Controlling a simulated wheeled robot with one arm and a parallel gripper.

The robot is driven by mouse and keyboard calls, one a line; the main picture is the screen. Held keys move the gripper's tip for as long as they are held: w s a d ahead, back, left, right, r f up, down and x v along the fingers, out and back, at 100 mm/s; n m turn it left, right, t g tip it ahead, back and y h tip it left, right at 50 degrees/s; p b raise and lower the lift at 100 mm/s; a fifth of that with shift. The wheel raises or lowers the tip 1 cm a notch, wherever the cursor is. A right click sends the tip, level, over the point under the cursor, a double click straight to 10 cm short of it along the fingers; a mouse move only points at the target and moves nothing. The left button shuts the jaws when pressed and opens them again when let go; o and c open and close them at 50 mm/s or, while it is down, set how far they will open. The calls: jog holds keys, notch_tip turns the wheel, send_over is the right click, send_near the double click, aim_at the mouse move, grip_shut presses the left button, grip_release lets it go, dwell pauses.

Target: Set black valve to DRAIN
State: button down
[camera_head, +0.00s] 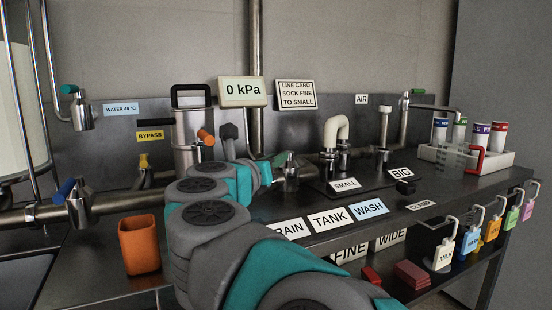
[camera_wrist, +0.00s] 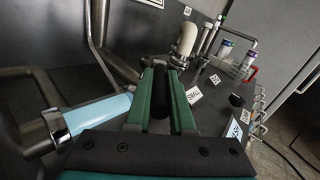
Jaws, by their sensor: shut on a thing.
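My gripper (camera_wrist: 163,67) is shut on a black bar-like handle (camera_wrist: 160,88), which lies between its green fingers in the wrist view. In the head view my gripper (camera_head: 280,159) is at a steel valve body (camera_head: 291,172) on the pipe behind the bench top. The black handle is hidden there by my gripper and arm. Which label the handle points to cannot be told.
An orange cup (camera_head: 139,245) stands left of my arm. A steel canister (camera_head: 192,130) and white bent pipe (camera_head: 336,130) rise behind. A black block (camera_head: 405,187) sits by the BIG label (camera_head: 400,172). Coloured padlocks (camera_head: 467,240) hang along the right front edge.

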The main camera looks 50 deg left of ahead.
jog(key=shift+r, duration=0.2)
jog(key=c, duration=0.8)
grip_release()
jog(key=shift+f, duration=0.15)
jog(key=shift+w+d+f, duration=0.1)
jog(key=shift+d, duration=0.05)
